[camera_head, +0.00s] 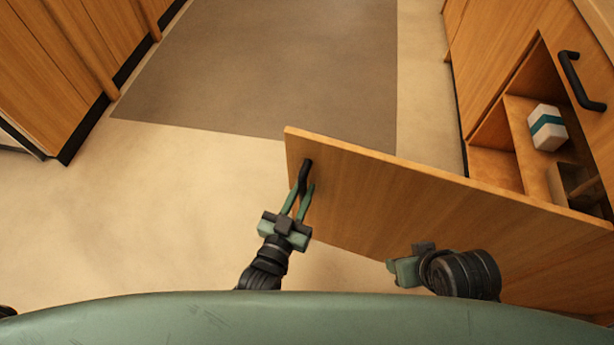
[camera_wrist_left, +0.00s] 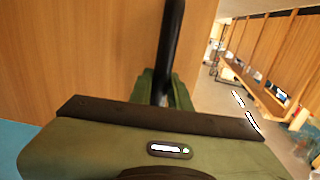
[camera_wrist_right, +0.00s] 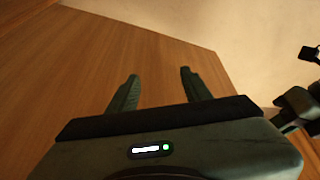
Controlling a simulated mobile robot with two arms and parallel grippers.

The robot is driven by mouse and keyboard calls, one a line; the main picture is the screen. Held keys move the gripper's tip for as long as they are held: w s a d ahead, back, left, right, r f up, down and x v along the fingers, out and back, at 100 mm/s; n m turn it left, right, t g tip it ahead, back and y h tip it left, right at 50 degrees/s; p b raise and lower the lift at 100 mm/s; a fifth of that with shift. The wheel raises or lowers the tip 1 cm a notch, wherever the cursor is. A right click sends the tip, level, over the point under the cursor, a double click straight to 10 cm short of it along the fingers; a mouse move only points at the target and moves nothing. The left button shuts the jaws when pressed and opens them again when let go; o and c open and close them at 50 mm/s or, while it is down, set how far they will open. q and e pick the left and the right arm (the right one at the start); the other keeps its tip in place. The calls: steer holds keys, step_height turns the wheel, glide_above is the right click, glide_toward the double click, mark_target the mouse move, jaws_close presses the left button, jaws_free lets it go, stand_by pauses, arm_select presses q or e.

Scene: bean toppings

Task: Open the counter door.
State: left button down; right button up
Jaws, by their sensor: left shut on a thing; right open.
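The wooden counter door (camera_head: 400,198) stands swung wide out from the cabinet at the right of the head view. Its black handle (camera_head: 305,172) is near the door's free edge. My left gripper (camera_head: 302,194) is shut on this handle, which also shows between its fingers in the left wrist view (camera_wrist_left: 170,50). My right gripper (camera_wrist_right: 158,85) is open and empty, and faces the door's wooden face in the right wrist view. In the head view its fingers are not clearly seen; its wrist is near the door's lower part.
The open cabinet shows shelves with a white and teal box (camera_head: 547,128) and a dark-fronted item (camera_head: 577,186). Another black handle (camera_head: 581,80) is on the panel beside the opening. A grey mat (camera_head: 270,65) covers the floor ahead. Wooden cabinets (camera_head: 50,70) stand at the left.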

arm_select(q)
steer(key=shift+s+a+f, duration=0.15)
steer(key=shift+s, duration=0.9)
arm_select(e)
steer(key=shift+s+d+r+g, duration=0.15)
steer(key=shift+s+g, duration=0.15)
steer(key=shift+s, duration=0.25)
arm_select(q)
steer(key=c, duration=1.3)
jaws_free()
steer(key=shift+w, duration=0.1)
steer(key=shift+a+p, duration=0.1)
steer(key=shift+p, duration=0.2)
steer(key=p+v, duration=0.1)
steer(key=v, duration=0.6)
steer(key=shift+s+a, duration=0.1)
steer(key=shift+s, duration=0.3)
arm_select(e)
steer(key=x, duration=0.4)
steer(key=shift+f, duration=0.25)
